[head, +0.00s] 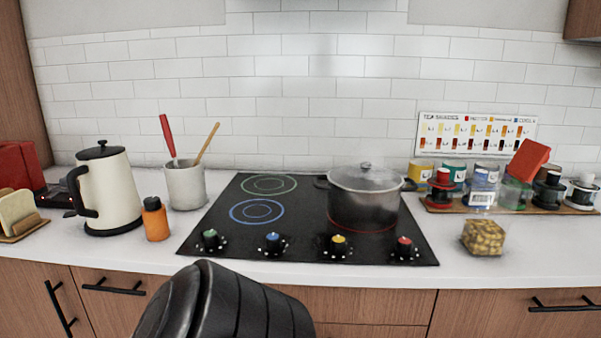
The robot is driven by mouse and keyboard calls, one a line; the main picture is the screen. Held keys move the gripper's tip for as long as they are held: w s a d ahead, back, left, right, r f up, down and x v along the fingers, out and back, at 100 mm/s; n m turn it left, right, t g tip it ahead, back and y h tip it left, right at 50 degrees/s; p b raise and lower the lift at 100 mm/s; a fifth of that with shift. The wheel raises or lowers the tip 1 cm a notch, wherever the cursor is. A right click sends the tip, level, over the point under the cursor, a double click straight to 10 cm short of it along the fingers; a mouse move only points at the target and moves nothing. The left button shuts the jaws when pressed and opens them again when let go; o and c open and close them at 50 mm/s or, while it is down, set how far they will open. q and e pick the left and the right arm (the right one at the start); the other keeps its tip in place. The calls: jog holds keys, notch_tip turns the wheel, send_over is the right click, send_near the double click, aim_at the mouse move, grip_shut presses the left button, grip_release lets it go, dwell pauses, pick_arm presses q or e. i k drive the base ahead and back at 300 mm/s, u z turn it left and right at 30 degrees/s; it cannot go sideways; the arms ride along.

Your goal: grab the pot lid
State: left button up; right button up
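The pot lid (364,178) is a see-through glass lid with a small knob (366,165) on top. It sits on a grey metal pot (362,209) with two dark side handles. The pot stands on the right part of the black cooktop (299,225), over a red-ringed burner. Neither of my grippers shows in the head view. A dark, rounded part of my own body fills the bottom, left of centre, in front of the counter and well apart from the lid.
A cream kettle (109,190), an orange-brown bottle (155,219) and a utensil crock (185,186) stand left of the cooktop. Several jars on a wooden board (437,206) and a glass container (483,237) stand right. The cooktop's left burners are clear.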

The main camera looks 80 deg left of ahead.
aim_at(337, 177)
jog(key=u, duration=1.45)
jog(key=i, duration=0.15)
jog(key=u, duration=0.35)
